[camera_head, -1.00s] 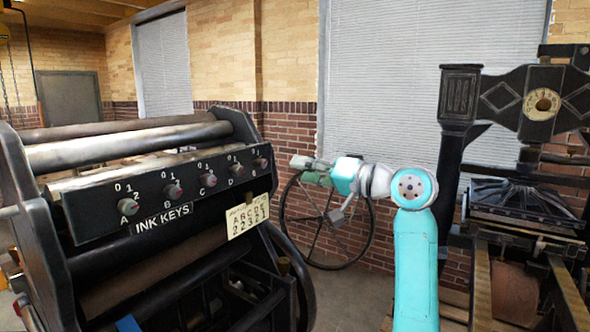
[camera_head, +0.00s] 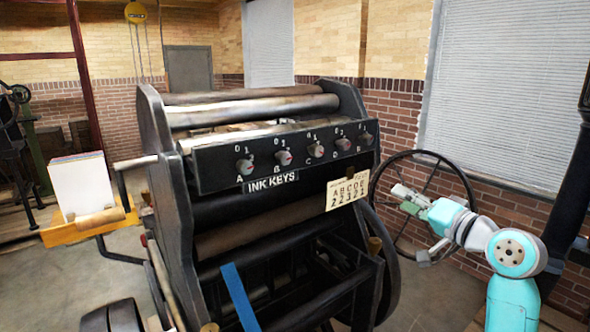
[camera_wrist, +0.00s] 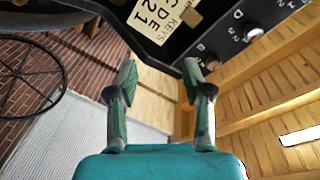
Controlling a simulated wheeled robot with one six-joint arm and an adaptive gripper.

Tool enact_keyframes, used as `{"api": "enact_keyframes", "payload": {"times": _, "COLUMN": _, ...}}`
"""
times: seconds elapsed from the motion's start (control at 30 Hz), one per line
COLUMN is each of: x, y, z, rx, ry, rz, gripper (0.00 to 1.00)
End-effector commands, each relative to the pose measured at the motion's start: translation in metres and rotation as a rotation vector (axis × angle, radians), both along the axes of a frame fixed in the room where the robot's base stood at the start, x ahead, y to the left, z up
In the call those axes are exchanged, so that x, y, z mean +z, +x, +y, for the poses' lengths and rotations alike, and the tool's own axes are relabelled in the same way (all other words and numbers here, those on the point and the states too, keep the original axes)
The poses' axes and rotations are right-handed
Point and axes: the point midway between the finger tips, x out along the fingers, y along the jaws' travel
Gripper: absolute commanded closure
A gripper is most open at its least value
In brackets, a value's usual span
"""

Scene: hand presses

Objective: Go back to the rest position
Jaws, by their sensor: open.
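My gripper (camera_head: 402,199) is at the right of the head view, on my turquoise arm, in front of a large spoked wheel. In the wrist view its two fingers (camera_wrist: 160,70) stand apart with nothing between them. The black press (camera_head: 230,215) with a row of ink keys (camera_head: 283,157) fills the middle of the head view, left of my gripper. A cream card (camera_head: 347,190) with letters and numbers hangs at the panel's right end. The card (camera_wrist: 160,18) and some knobs also show past the fingertips in the wrist view. My gripper appears apart from the press.
The spoked wheel (camera_head: 466,172) stands by the brick wall. A tray (camera_head: 60,233) with a paper stack (camera_head: 82,185) juts out at the left. A blue strip (camera_head: 239,298) lies at the press front. Bare floor (camera_head: 435,285) shows right of the press.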

Motion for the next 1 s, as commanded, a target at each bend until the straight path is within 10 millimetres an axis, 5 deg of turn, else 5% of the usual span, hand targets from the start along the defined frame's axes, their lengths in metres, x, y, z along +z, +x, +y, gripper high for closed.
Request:
{"api": "enact_keyframes", "payload": {"times": 0.1, "x": -0.044, "y": -0.005, "z": 0.003, "rx": -0.040, "ry": 0.008, "rz": 0.014, "gripper": 0.50}}
{"api": "enact_keyframes", "payload": {"times": 0.47, "x": -0.158, "y": -0.037, "z": 0.012, "rx": -0.162, "ry": -0.010, "rz": 0.042, "gripper": 0.50}}
{"api": "enact_keyframes", "payload": {"times": 1.0, "x": -0.297, "y": -0.132, "z": 0.029, "rx": -0.320, "ry": -0.122, "rz": 0.085, "gripper": 0.50}}
